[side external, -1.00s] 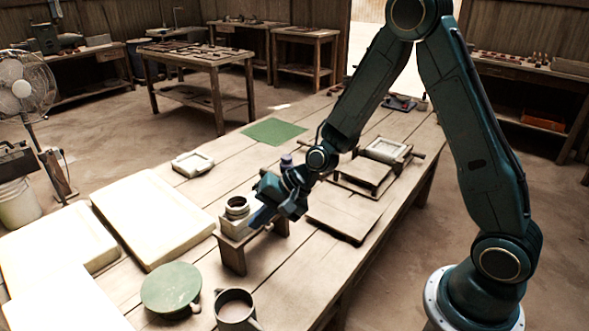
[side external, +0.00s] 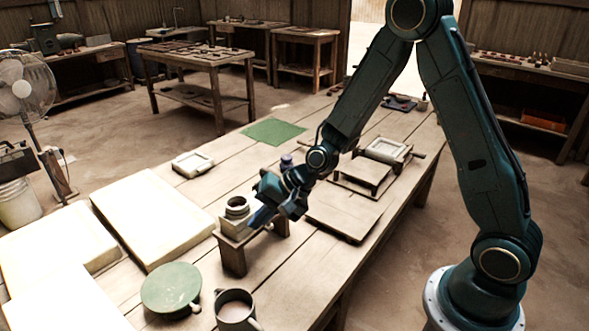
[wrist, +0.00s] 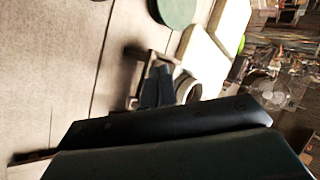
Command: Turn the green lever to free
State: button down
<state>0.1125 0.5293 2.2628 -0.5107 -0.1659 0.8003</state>
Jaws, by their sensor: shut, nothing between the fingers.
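My gripper (side external: 262,217) is low over the table, its blue fingers together and empty. It is beside a small wooden stand (side external: 233,255) that carries a pale block (side external: 234,226) with dark-edged rings (side external: 237,206) on top. In the wrist view the closed fingers (wrist: 157,85) overlap the stand and are next to a pale ring (wrist: 188,90); I cannot tell whether they touch it. I cannot make out a green lever for certain; my gripper and wrist hide part of the stand. A small bright green spot (wrist: 241,44) shows in the wrist view, too blurred to name.
Pale slabs (side external: 153,220) lie left of the stand. A round green disc (side external: 171,286) and a mug (side external: 235,309) stand in front. A wooden board (side external: 343,215) and a wooden frame with a pale tray (side external: 385,150) lie to the right. A green mat (side external: 273,132) lies behind.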

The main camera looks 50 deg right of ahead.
dwell(0.4)
jog(key=s+d+r, duration=0.1)
jog(key=s+r, duration=0.7)
jog(key=s, duration=0.2)
jog(key=shift+s+r, duration=0.15)
jog(key=shift+s, duration=0.05)
dwell(0.6)
jog(key=shift+d, duration=0.1)
jog(key=w+d+n+g, duration=0.1)
jog(key=d+n, duration=0.3)
jog(key=n, duration=0.6)
jog(key=w+d+n+g+h, duration=0.1)
jog(key=w+d+n, duration=0.3)
jog(key=n, duration=0.6)
jog(key=shift+d+f+g, duration=0.35)
jog(key=shift+d+g, duration=0.15)
jog(key=shift+d, duration=0.1)
